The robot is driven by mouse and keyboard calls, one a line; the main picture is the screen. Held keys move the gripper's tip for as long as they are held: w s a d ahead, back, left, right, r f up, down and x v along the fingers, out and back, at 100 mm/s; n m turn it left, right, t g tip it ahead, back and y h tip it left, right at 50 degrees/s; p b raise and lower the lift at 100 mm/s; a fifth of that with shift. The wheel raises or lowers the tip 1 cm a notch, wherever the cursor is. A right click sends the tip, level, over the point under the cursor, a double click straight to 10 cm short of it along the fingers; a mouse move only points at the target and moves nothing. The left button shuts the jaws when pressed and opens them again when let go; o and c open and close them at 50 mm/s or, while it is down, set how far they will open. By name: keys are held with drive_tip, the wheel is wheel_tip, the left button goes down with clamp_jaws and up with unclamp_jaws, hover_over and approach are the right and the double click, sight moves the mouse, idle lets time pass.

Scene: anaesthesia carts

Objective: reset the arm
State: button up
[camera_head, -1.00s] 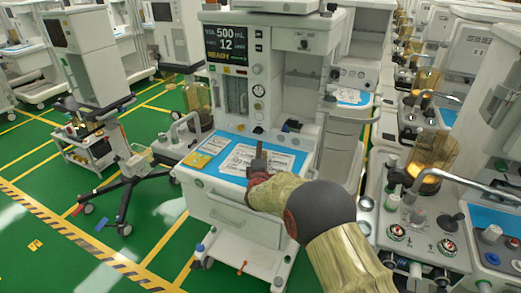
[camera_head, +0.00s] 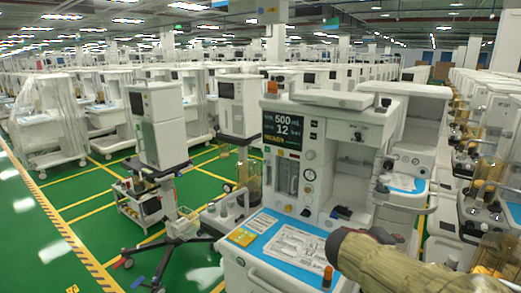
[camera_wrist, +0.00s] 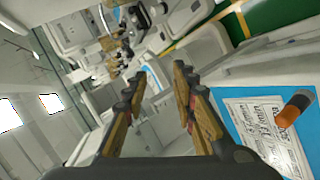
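My arm (camera_head: 400,268) shows at the lower right in the head view, bent beside the anaesthesia cart (camera_head: 258,272). The gripper's fingertips are hard to make out there. In the wrist view, my gripper (camera_wrist: 158,85) has its two fingers apart, with nothing between them.
The cart's display (camera_head: 283,131) stands behind. A wheeled stand machine (camera_head: 157,125) is at left. More carts stand right. Green floor (camera_head: 60,235) is open at left.

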drive_tip(key=s+a+m+g+y+p, duration=0.1)
drive_tip(key=s+a+m+y, duration=0.15)
drive_tip(key=s, duration=0.65)
drive_tip(key=s+a+m+g+y+p, duration=0.1)
drive_tip(key=s+a+y, duration=0.15)
drive_tip(key=s, duration=0.55)
drive_tip(key=s+a+f+y+p, duration=0.1)
drive_tip(key=s+a+y, duration=0.4)
drive_tip(key=s+a, duration=0.5)
drive_tip(key=shift+a, duration=0.85)
drive_tip(key=shift+w, duration=0.1)
drive_tip(key=shift+c, duration=0.3)
